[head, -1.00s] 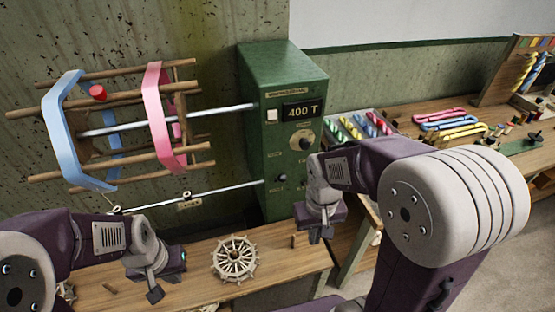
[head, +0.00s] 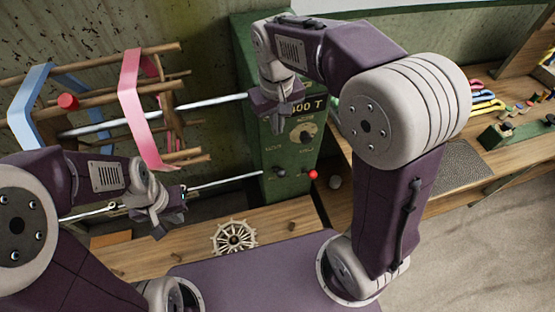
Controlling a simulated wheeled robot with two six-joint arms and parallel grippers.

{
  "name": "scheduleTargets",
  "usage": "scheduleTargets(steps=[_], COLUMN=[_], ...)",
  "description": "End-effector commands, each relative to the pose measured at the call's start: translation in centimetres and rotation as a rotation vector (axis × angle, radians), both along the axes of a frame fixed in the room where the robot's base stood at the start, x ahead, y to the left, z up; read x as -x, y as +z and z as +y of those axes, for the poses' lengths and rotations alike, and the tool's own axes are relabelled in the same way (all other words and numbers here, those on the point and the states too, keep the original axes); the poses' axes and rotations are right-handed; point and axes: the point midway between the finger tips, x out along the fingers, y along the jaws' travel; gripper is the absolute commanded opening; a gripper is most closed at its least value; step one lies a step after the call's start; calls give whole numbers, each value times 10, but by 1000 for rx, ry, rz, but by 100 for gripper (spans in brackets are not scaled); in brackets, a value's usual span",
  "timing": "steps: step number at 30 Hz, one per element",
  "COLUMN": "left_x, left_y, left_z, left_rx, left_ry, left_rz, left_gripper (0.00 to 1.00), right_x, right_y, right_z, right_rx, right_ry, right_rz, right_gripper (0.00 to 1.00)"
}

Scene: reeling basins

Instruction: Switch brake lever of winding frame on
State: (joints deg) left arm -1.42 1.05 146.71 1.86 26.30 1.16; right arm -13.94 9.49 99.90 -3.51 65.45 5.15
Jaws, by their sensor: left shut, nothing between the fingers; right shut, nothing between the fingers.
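The winding frame has a green control box (head: 272,150) with a display partly covered by my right gripper. Below it are a round dial (head: 307,134), a small dark switch (head: 281,172) and a red ball knob (head: 313,174) at the box's lower right edge. Which of these is the brake lever I cannot tell for sure. My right gripper (head: 279,120) is shut and empty, in front of the box's upper part, above the dark switch and red knob. My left gripper (head: 157,224) is shut and empty at the lower left, near the thin rod.
A spoked wooden wheel (head: 233,237) lies on the bench (head: 285,217). A side bench at the right holds coloured skeins (head: 487,104).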

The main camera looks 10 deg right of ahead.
Motion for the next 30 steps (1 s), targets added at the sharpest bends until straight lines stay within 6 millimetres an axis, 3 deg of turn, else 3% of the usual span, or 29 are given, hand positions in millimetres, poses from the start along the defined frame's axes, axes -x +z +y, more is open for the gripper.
scheduleTargets(steps=[5, 24, 30], left_x=[0, 0, 0], left_y=[0, 7, 9], left_z=[0, 0, 0], left_rx=[0, 0, 0], left_ry=[0, 0, 0], left_rz=[0, 0, 0], left_gripper=[0, 0, 0], right_x=[-2, -16, -19], right_y=[-28, -165, -190], right_z=[-1, -6, -7], right_rx=[1, 1, 0], right_ry=[0, 0, -1], right_rz=[6, 5, 3], right_gripper=[0, 0, 0])
